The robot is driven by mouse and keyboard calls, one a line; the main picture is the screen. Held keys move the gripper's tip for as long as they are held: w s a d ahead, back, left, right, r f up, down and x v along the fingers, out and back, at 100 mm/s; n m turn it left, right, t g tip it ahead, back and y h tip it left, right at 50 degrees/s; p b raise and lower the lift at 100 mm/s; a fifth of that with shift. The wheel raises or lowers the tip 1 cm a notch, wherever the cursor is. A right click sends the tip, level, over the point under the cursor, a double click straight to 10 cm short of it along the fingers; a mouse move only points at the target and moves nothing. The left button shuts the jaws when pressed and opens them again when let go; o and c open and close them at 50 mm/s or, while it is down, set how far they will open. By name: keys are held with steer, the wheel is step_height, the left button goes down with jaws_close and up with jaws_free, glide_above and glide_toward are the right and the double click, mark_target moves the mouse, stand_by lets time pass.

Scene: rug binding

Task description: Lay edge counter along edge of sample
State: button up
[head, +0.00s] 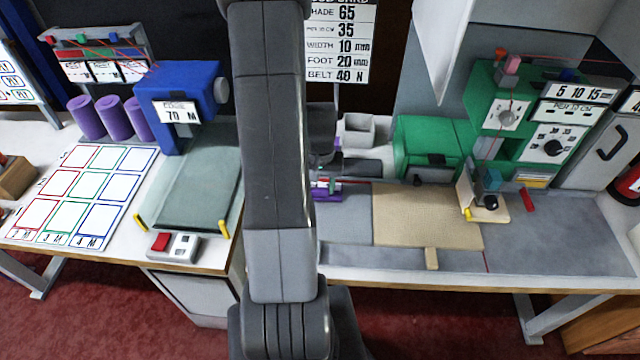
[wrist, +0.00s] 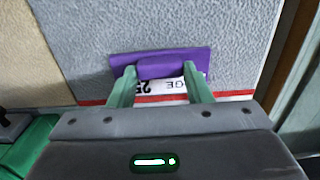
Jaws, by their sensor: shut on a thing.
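The purple edge counter (wrist: 160,65) sits between the two green fingers of my gripper (wrist: 157,78), which is shut on it. Its white label with upside-down black print shows between the fingers, partly hidden. In the head view the counter (head: 329,192) is just right of my arm, at the far left of the work surface. A grey textured piece (wrist: 205,30) lies under and beyond the counter in the wrist view. A beige piece (head: 425,215) lies flat beside it. I cannot tell which is the sample, or whether the counter touches the surface below.
A green machine (head: 430,147) stands behind the beige piece, with a small wooden stand (head: 484,203) at its right corner. A grey bin (head: 362,130) is at the back. A tan block (head: 431,258) lies at the front edge. The grey bench right of it (head: 570,240) is clear.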

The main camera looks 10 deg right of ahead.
mark_target(320, 188)
steer(key=shift+f, duration=0.15)
steer(key=shift+f, duration=0.15)
steer(key=o, duration=1)
step_height(320, 188, up, 13)
steer(key=shift+f, duration=0.2)
stand_by(1.3)
